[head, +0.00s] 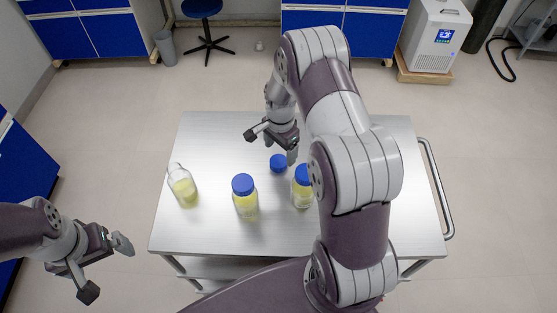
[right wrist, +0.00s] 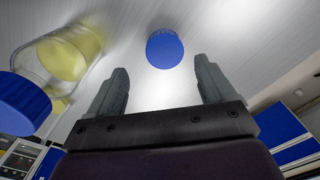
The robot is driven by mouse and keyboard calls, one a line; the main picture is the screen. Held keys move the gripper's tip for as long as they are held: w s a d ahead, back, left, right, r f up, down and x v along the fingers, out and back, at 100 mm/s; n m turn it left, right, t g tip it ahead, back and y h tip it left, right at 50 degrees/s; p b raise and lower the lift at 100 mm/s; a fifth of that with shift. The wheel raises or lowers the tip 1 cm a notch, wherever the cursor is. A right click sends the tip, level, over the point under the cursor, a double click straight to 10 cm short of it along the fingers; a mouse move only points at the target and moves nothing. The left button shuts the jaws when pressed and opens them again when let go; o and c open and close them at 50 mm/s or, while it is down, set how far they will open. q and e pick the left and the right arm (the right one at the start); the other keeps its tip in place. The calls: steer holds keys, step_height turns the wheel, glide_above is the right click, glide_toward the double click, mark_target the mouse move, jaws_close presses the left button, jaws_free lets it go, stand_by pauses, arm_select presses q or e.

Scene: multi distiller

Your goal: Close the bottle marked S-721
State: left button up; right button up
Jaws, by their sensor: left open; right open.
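An uncapped bottle (head: 183,186) of pale yellow liquid stands at the left of the metal cart; no cap is on its neck. A loose blue cap (head: 278,162) lies on the cart top, and it shows in the right wrist view (right wrist: 165,48) beyond and between my fingers. My right gripper (head: 271,146) is open and empty close to the cap, its fingers on either side in its wrist view (right wrist: 161,74). My left gripper (head: 106,268) is open and empty, off the cart at lower left. The marking S-721 is not readable on any bottle.
Two bottles with blue caps stand on the cart (head: 225,135), one in the middle (head: 245,201) and one (head: 302,190) beside my right arm. A capped bottle (right wrist: 65,58) is close at left in the right wrist view. The cart's back left is clear.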

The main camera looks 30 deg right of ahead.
mark_target(279, 161)
steer(key=shift+f, duration=0.35)
steer(key=f, duration=0.1)
steer(key=f+p, duration=0.1)
steer(key=f, duration=0.3)
steer(key=shift+w+a+f+p, duration=0.1)
steer(key=shift+w+p, duration=0.25)
steer(key=c, duration=1.1)
